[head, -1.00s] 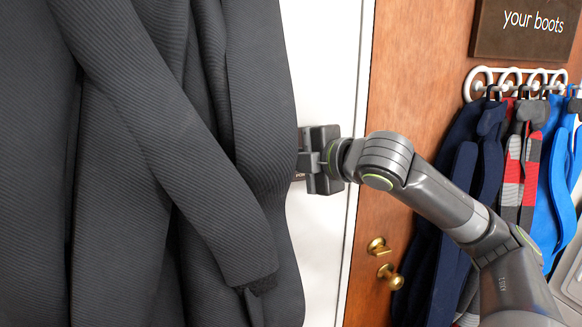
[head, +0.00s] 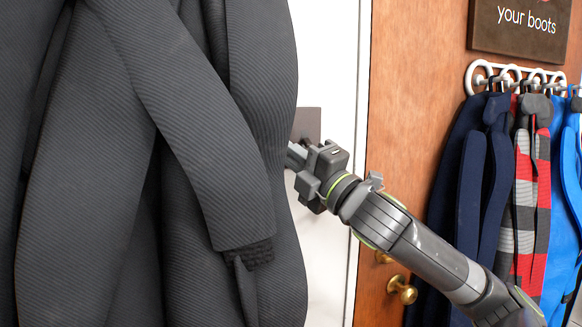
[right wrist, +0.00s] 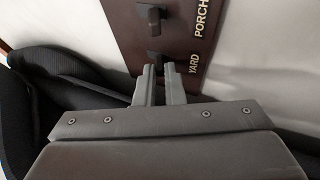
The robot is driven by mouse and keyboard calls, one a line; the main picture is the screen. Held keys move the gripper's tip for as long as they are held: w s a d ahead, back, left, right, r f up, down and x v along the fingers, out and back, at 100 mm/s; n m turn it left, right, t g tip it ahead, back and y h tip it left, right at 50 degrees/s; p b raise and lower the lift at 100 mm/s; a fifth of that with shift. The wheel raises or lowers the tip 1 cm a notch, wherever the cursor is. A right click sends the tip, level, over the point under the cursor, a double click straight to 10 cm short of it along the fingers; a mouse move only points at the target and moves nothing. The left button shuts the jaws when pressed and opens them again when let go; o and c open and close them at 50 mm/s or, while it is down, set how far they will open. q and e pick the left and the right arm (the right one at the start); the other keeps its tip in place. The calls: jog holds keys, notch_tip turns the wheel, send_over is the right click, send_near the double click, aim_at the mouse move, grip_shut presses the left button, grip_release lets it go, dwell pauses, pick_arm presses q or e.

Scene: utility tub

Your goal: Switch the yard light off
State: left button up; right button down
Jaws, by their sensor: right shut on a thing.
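A dark switch plate (head: 307,124) is on the white wall, partly hidden behind a hanging black wetsuit (head: 200,130). In the right wrist view the plate (right wrist: 185,35) carries two dark switches, with the labels PORCH and YARD. The yard switch (right wrist: 153,57) is at my fingertips, and the porch switch (right wrist: 150,17) is beyond it. My right gripper (right wrist: 160,72) is shut on the yard switch, with a narrow gap between its fingers. In the head view the right gripper (head: 293,155) is at the wetsuit's right edge, its tips partly hidden. My left gripper is not in view.
The wetsuit hangs close beside my right gripper. To the right is a wooden panel (head: 410,130) with brass knobs (head: 402,289). A white hook rail (head: 520,75) holds several garments under a "your boots" sign (head: 525,25).

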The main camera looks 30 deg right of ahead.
jog(key=shift+f, duration=0.1)
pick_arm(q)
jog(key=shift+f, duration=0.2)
pick_arm(e)
jog(key=c, duration=1.5)
grip_release()
